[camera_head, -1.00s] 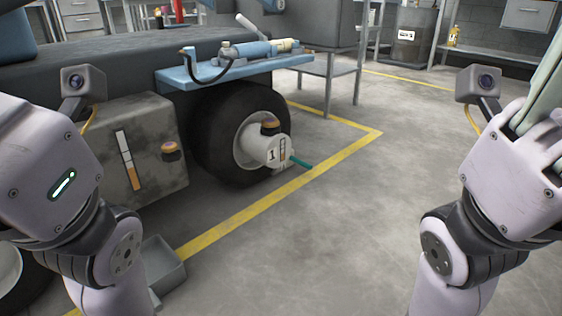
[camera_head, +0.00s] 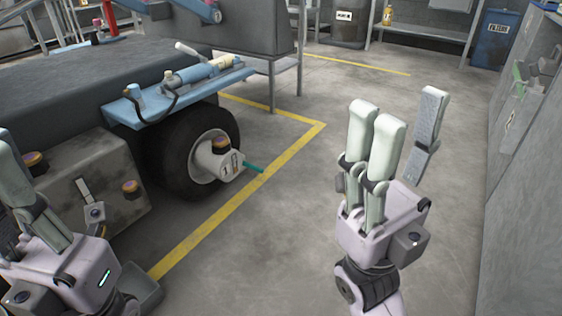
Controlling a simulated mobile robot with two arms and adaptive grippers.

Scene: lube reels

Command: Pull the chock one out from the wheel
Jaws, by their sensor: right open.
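The chock marked 1 (camera_head: 213,161) is a pale block with an orange and dark knob on top and a teal handle (camera_head: 253,167) pointing right. It sits against the outer side of the black wheel (camera_head: 165,155), left of centre. My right gripper (camera_head: 403,112) is raised over the floor, right of the chock and well apart from it. Its two pale fingers stand apart from the grey opposing finger, open and empty. My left gripper (camera_head: 20,180) is at the left edge, partly cut off. Its finger opening does not show clearly.
A blue shelf (camera_head: 180,90) with a pump and hose juts out above the wheel. A grey tank (camera_head: 112,165) stands left of it. A yellow floor line (camera_head: 225,207) passes in front. A grey wall panel (camera_head: 525,170) bounds the right. The floor between is clear.

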